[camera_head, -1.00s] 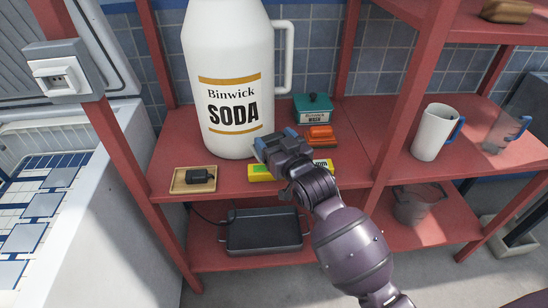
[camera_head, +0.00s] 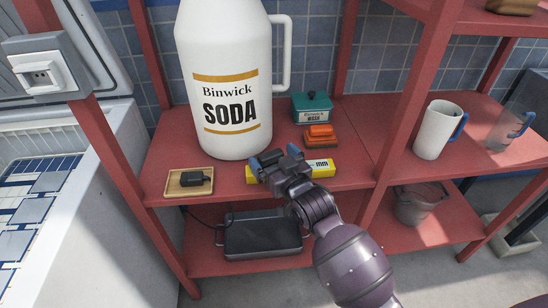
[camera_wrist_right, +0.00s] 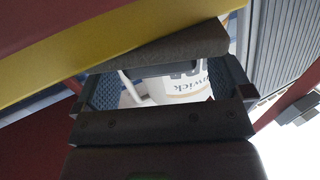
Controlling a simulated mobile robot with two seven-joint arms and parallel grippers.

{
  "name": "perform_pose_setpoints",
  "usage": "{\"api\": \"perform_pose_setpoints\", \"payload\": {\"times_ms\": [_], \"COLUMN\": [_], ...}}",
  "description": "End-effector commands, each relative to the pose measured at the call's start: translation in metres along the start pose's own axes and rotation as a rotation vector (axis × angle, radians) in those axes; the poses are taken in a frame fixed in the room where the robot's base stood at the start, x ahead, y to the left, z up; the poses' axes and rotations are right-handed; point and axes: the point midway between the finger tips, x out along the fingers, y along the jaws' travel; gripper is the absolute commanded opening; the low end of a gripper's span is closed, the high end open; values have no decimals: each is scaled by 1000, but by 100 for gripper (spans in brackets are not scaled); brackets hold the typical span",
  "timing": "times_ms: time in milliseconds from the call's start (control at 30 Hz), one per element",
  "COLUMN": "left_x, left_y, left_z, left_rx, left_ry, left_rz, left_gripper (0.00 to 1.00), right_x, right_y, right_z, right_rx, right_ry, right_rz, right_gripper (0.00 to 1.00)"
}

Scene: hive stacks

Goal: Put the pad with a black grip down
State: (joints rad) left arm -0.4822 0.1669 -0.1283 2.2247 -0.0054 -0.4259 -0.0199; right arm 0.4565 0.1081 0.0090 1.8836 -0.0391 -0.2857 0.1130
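My right gripper (camera_head: 276,160) is over the front of the red shelf, in front of the soda jug and at the yellow box. A dark piece shows between its blue-lined fingers, which I take to be the pad with a black grip (camera_head: 269,157). In the right wrist view a grey-brown slab (camera_wrist_right: 180,48), likely the pad's body, lies across the finger ends. The fingers stand apart around it, and the grip is mostly hidden. I cannot tell whether the pad touches anything below. My left gripper is not in view.
The white soda jug (camera_head: 225,70) stands behind the gripper. The yellow box (camera_head: 322,168) lies under it. A wooden tray (camera_head: 174,188) with a black plug is left. An orange-gripped block (camera_head: 320,136) and teal tin (camera_head: 312,107) stand behind right. A post (camera_head: 390,130) rises farther right.

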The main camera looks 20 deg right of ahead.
Motion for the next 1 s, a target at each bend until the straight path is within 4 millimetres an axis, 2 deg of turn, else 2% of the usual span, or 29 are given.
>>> {"api": "perform_pose_setpoints", "payload": {"times_ms": [367, 567, 1000], "left_x": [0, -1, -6], "left_y": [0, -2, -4], "left_z": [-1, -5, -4], "left_rx": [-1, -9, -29], "left_ry": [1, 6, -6], "left_rz": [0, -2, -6], "left_gripper": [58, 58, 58], "right_x": [-3, -27, -95], "right_y": [0, 1, 0], "right_z": [-4, -6, -6], "right_rx": [0, 0, 0], "right_ry": [0, 2, 2], "right_rz": [0, 1, 0], "right_gripper": [97, 97, 97]}}
